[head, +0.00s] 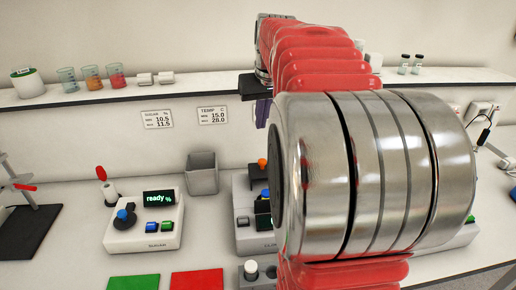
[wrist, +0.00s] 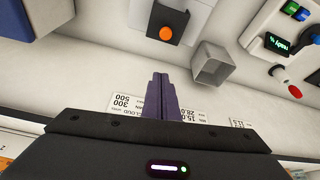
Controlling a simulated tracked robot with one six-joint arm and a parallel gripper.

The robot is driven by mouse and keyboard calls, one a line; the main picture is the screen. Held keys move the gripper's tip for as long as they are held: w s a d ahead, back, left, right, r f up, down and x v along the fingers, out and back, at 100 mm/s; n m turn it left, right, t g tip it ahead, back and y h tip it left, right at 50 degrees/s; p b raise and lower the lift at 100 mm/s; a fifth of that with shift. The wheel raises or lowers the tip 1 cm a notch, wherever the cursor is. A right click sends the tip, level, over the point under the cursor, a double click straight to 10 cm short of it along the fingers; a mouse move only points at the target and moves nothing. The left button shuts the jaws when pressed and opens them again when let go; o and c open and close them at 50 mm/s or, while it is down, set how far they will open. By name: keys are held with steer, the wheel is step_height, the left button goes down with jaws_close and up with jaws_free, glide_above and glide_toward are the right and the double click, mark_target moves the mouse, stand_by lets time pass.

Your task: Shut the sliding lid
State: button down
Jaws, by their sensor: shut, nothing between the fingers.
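The black sliding lid with an orange knob (wrist: 166,33) shows near the top of the wrist view, on a white instrument. In the head view the orange knob (head: 262,163) and part of the white instrument (head: 243,212) show left of my arm, which hides much of that instrument. I cannot tell how far the lid is slid. My gripper (wrist: 160,76) has purple fingers pressed together and empty. In the wrist view they lie below the knob in the picture, apart from it. In the head view a bit of purple finger (head: 262,112) shows below the shelf edge.
A grey open bin (head: 202,174) stands left of the instrument. Further left is the sugar meter (head: 146,224) reading "ready %". Green (head: 134,282) and red (head: 197,280) mats lie in front. A shelf (head: 130,92) with beakers runs along the wall above.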

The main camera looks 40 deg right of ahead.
glide_above(262, 172)
steer(key=w+d, duration=0.2)
steer(key=w, duration=0.1)
steer(key=shift+s+f, duration=0.15)
steer(key=shift+f, duration=2.35)
steer(key=shift+s+f, duration=0.1)
steer(key=shift+f, duration=2.4)
